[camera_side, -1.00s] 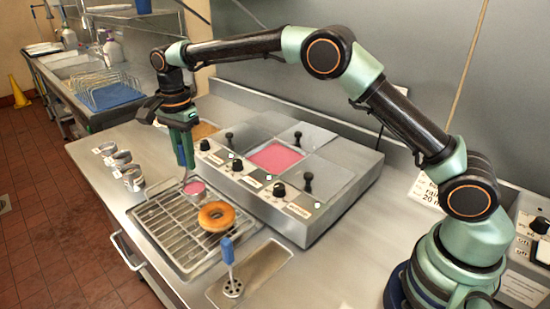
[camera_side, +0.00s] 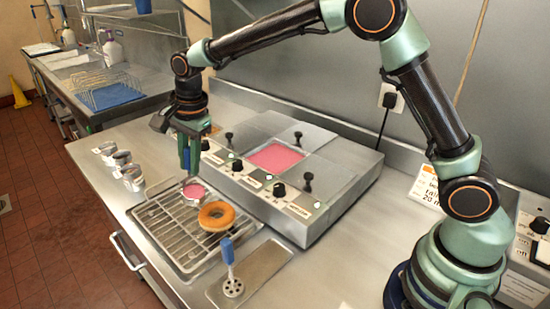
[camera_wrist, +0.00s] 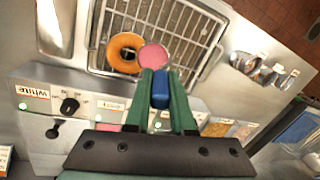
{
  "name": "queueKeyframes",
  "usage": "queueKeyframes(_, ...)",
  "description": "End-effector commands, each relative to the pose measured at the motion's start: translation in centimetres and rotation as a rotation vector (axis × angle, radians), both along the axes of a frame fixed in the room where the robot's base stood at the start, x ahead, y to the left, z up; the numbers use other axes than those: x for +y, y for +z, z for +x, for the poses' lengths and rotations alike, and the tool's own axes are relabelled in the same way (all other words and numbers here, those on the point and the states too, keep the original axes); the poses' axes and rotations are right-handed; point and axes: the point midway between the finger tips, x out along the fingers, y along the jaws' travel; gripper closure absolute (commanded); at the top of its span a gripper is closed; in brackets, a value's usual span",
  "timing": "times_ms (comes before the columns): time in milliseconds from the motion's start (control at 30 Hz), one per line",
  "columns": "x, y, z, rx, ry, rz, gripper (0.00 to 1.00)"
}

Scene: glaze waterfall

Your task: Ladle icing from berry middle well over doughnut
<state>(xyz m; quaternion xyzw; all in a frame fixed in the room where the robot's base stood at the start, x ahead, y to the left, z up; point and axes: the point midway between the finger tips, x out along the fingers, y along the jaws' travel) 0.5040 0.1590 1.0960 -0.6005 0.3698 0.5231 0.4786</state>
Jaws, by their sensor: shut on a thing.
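My gripper (camera_side: 190,162) is shut on the blue handle (camera_wrist: 160,92) of a ladle and points down. The ladle's round bowl (camera_side: 193,191) holds pink icing, and it also shows in the wrist view (camera_wrist: 154,56). A golden-brown ring doughnut (camera_side: 216,216) lies on the wire rack; no icing shows on it. In the wrist view the ladle bowl is just right of the doughnut (camera_wrist: 124,53), its edge close to or overlapping the doughnut's edge. The bowl looks about level. The open middle well (camera_side: 277,157) holds pink icing behind the knobs.
The wire rack (camera_side: 168,239) sits in a tray at the counter's front. Lids with black knobs (camera_side: 308,182) cover wells beside the pink one. Metal cups (camera_side: 122,162) stand at the left. A blue-handled tool (camera_side: 229,262) stands on a plate in front.

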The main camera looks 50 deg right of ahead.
Motion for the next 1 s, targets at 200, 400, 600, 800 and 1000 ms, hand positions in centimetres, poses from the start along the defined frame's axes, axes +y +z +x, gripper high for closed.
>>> queueKeyframes(200, 0.2, 0.2, -0.7, -0.036, 0.001, 0.013, 1.00)
queueKeyframes(400, 0.3, 0.3, -1.3, -0.069, 0.003, 0.025, 1.00)
queueKeyframes(600, 0.5, 0.4, -1.9, -0.102, 0.003, 0.038, 1.00)
queueKeyframes(800, 0.2, 0.4, -2.5, -0.132, 0.003, 0.047, 1.00)
queueKeyframes(1000, -0.1, 0.4, -3.0, -0.161, 0.003, 0.056, 1.00)
